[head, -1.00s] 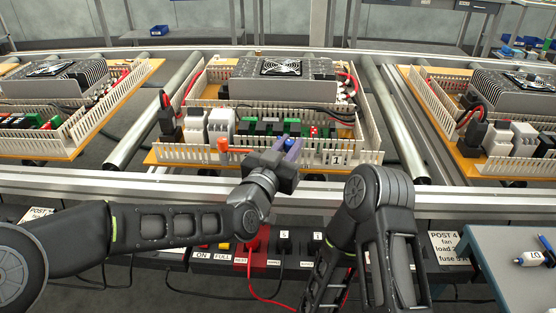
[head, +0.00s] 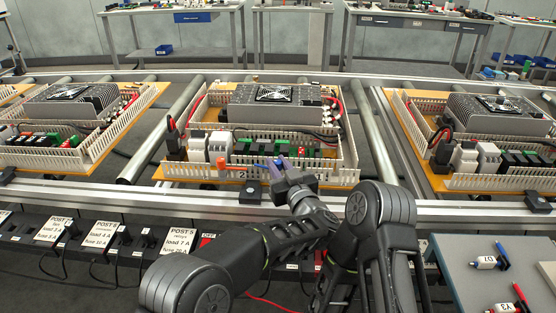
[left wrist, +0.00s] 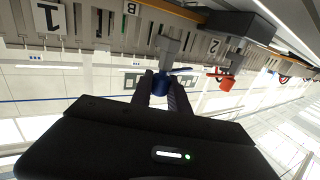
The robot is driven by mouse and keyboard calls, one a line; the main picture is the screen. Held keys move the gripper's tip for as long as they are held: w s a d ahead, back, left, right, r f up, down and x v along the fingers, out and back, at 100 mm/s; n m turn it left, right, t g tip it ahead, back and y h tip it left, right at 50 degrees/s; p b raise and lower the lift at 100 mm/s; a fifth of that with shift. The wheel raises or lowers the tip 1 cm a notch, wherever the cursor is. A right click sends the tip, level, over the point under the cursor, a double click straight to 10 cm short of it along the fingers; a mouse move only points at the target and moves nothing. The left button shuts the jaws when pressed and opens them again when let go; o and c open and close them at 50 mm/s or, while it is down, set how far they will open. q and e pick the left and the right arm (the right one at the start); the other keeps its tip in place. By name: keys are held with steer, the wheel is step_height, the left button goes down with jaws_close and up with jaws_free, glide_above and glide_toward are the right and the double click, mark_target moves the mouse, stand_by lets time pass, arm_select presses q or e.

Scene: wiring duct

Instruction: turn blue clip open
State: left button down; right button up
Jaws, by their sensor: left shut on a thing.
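The blue clip (left wrist: 160,85) is between the fingertips of my left gripper in the left wrist view. Its blue lever points right there, towards the orange clip (left wrist: 227,84). In the head view my left gripper (head: 279,164) is at the front wall of the slotted white duct (head: 320,178), shut on the blue clip. Part of the blue lever (head: 259,166) shows left of the fingers; the fingers hide most of the clip. The orange clip (head: 221,167) stands to the left on the same wall.
Green and red terminals (head: 275,148) and a grey fan unit (head: 275,103) lie behind the front wall. Similar boards stand left and right. A metal rail (head: 420,206) runs in front, and a side table (head: 490,255) holds marked parts at the lower right.

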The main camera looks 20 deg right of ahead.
mark_target(278, 161)
arm_select(q)
steer(key=shift+y, duration=0.3)
steer(key=shift+r, duration=0.1)
steer(key=c, duration=1.3)
jaws_free()
steer(key=shift+o, duration=0.2)
step_height(278, 161, up, 10)
steer(key=shift+f+p, duration=0.1)
steer(key=shift+p, duration=0.5)
steer(key=shift+c, duration=0.3)
